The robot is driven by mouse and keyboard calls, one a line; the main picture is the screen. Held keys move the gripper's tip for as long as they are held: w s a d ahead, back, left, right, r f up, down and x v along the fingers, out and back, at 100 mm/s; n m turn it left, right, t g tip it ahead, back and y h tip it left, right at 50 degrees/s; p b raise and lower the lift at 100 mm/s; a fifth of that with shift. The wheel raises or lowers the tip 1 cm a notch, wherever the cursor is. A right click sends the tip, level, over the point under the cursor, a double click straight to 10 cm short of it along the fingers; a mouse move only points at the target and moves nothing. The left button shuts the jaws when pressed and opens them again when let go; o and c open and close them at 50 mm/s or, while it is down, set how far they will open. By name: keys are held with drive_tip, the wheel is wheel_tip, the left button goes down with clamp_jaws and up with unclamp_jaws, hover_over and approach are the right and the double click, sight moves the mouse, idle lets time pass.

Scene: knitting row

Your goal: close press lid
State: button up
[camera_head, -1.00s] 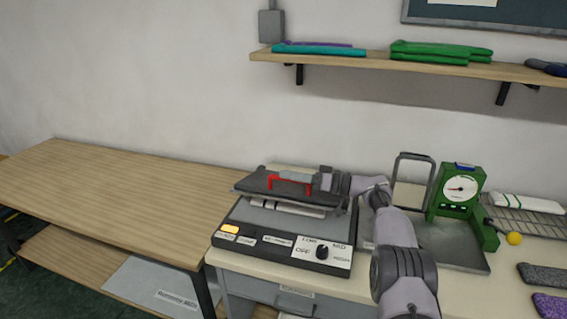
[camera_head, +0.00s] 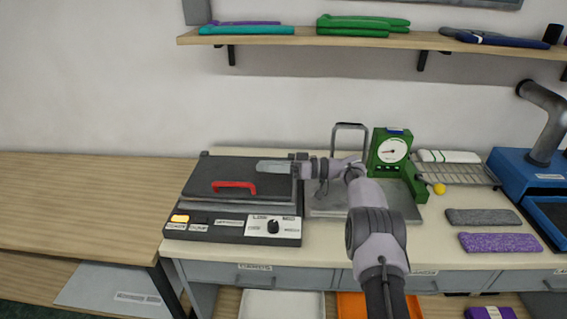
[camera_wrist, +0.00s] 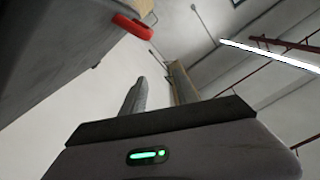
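The press (camera_head: 235,225) stands on the worktable, with a lit orange light and a dial on its front panel. Its dark lid (camera_head: 225,170) lies down flat or nearly flat over the base; I see no clear gap at the front. The red handle (camera_head: 233,185) is on the lid's front and also shows in the wrist view (camera_wrist: 134,26). My gripper (camera_head: 262,166) is at the lid's right part, behind and right of the handle, at or just above the surface. Its fingers (camera_wrist: 160,95) are apart with nothing between them. Contact with the lid cannot be told.
A green dial scale (camera_head: 390,152) and a metal tray stand right of the press. A wire rack (camera_head: 455,172) and grey and purple knit pieces (camera_head: 500,242) lie farther right. A shelf (camera_head: 300,40) with folded knits hangs above. The left wooden table (camera_head: 80,200) is clear.

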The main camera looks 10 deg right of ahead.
drive_tip(key=s+d, duration=0.1)
drive_tip(key=d, duration=0.6)
drive_tip(key=shift+s+f, duration=0.15)
drive_tip(key=shift+s, duration=0.05)
drive_tip(key=shift+a, duration=0.1)
drive_tip(key=s+a+r+m+h, duration=0.3)
drive_tip(key=a+r+h, duration=0.1)
drive_tip(key=r, duration=0.5)
drive_tip(key=s+a+r+m+h, duration=0.35)
drive_tip(key=s+r, duration=0.25)
drive_tip(key=s, duration=0.4)
drive_tip(key=s+d+m+h, duration=0.1)
drive_tip(key=s+m+h, duration=0.35)
drive_tip(key=s, duration=1.05)
drive_tip(key=s+d+f+m+t+h, duration=0.1)
drive_tip(key=s+d+f+m+h, duration=0.1)
drive_tip(key=s, duration=0.6)
drive_tip(key=s+d+f+m+t+h, duration=0.1)
drive_tip(key=s+d+f, duration=0.2)
drive_tip(key=s, duration=0.5)
drive_tip(key=shift+f+m+h, duration=0.4)
drive_tip(key=shift+f, duration=0.5)
